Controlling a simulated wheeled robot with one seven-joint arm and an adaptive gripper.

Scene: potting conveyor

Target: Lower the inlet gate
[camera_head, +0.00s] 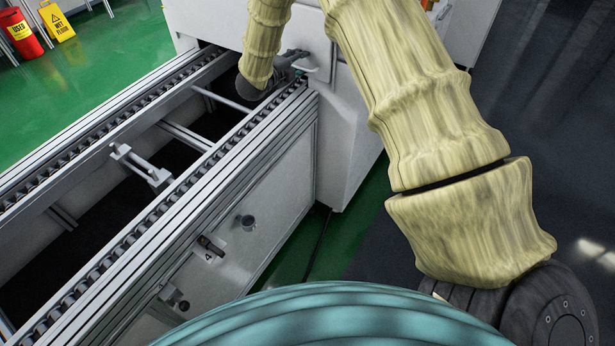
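My gripper (289,66) is at the top middle, at the end of my pale sleeved arm, beside the conveyor's far right corner. It is small and dark in this view, and its wrist hides part of the conveyor end. I cannot tell whether its fingers are open or shut. A light bracket-like handle (321,69) stands just right of the fingertips on a white housing (345,150). I cannot tell whether they touch. The inlet gate cannot be clearly made out; my arm covers much of the housing where the conveyor meets it.
The conveyor (196,137) runs from lower left to the housing, with roller rails and an open dark middle crossed by bars. Its side panel carries a small switch (210,246) and a knob (247,222). A red bin (22,35) and yellow wet-floor sign (57,21) stand upper left.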

